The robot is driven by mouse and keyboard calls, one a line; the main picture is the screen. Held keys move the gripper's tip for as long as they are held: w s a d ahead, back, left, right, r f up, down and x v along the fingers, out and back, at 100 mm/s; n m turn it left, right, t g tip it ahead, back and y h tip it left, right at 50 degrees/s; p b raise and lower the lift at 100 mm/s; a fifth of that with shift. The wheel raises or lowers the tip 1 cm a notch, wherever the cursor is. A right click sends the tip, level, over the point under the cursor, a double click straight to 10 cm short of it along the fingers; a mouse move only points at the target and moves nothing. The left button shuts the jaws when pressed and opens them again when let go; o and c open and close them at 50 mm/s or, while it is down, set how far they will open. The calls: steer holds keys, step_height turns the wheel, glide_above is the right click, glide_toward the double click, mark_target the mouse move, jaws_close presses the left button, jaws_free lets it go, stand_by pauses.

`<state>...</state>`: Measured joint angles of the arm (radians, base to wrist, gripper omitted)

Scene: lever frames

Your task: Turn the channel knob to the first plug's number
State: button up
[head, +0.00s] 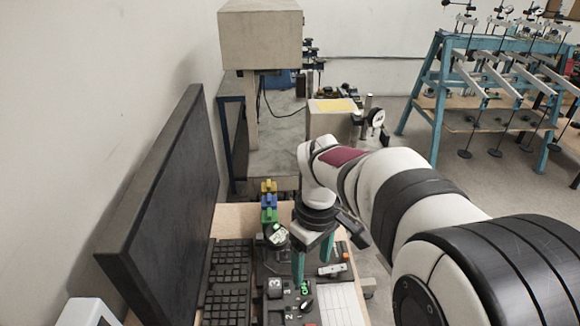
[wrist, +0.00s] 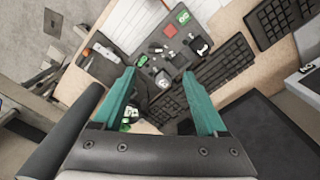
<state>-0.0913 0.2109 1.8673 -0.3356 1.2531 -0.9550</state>
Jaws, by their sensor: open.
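My gripper (head: 313,268) points down over a dark control panel, its two green fingers apart with nothing held. It also shows in the wrist view (wrist: 158,74), with several small panel parts between and beyond the fingertips. A small black and white part that looks like a knob (head: 307,304) sits on the panel, nearer the camera than the fingers. Small blocks marked 3 (head: 275,284) and 2 (head: 289,314) stand to its left. Yellow (head: 268,187), blue (head: 268,201) and green (head: 268,215) blocks, possibly the plugs, stand in a row behind. Their numbers and the knob's setting are unreadable.
A black keyboard (head: 228,285) lies left of the panel, with a large dark monitor (head: 165,215) beyond it. A gridded white sheet (head: 341,303) lies at the right. A white-faced device (head: 276,235) stands left of the gripper. A white switch-like part (head: 332,270) is close to the right finger.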

mark_target(307, 303)
steer(key=shift+n, duration=0.5)
steer(key=f, duration=0.5)
steer(key=w+f, duration=0.1)
steer(key=f, duration=1)
steer(key=shift+w+a+f, duration=0.1)
steer(key=shift+w+f, duration=0.15)
steer(key=shift+w, duration=0.05)
jaws_close()
